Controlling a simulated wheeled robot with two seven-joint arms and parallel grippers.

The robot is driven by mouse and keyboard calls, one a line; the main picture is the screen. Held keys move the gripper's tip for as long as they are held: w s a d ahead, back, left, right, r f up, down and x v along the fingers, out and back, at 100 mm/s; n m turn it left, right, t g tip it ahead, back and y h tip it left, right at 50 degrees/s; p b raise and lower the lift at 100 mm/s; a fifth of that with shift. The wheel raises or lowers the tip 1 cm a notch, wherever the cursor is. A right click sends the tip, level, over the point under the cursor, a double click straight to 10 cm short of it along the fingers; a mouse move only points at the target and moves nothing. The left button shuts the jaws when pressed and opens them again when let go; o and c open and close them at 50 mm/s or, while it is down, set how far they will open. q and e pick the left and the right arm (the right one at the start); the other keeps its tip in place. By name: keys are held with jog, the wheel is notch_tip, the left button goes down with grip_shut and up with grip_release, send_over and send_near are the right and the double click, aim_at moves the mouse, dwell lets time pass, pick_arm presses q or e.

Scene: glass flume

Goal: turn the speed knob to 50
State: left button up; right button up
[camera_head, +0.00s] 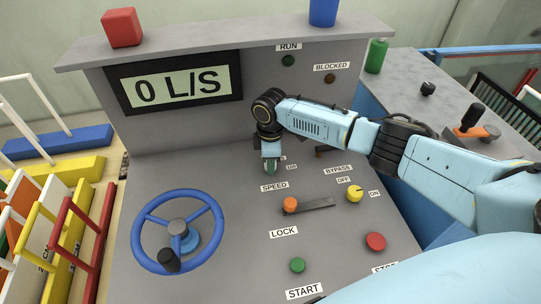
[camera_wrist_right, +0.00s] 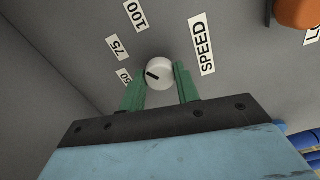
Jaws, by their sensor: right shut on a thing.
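The speed knob (camera_wrist_right: 161,68) is a small white round knob with a short dark mark, in the right wrist view. The mark lies on its left side, facing roughly the 50 and 75 labels; I cannot tell the exact setting. The 75 label (camera_wrist_right: 117,47) and 100 label (camera_wrist_right: 136,15) are clear; the 50 label (camera_wrist_right: 124,77) is partly covered by a finger. My right gripper (camera_wrist_right: 160,80) has its green fingers shut on the knob's two sides. In the head view the right gripper (camera_head: 270,167) hides the knob above the SPEED label (camera_head: 274,187). My left gripper is not in view.
The display (camera_head: 178,86) reads 0 L/S. A blue handwheel (camera_head: 147,221) stands at left on the sloped panel. An orange-ended lock lever (camera_head: 290,205), yellow bypass knob (camera_head: 354,193), green start button (camera_head: 297,265) and red button (camera_head: 375,241) lie below and right of the gripper.

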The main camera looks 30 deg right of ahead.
jog(key=n, duration=0.2)
jog(key=shift+r+n+p, duration=0.1)
jog(key=shift+n+p, duration=0.3)
jog(key=n, duration=0.2)
jog(key=shift+n, duration=0.4)
jog(key=n, duration=0.5)
jog(key=shift+p, duration=0.3)
jog(key=shift+n, duration=0.3)
jog(key=o, duration=1)
jog(key=shift+c, duration=0.2)
notch_tip(320, 180, up, 13)
jog(key=shift+r, duration=0.15)
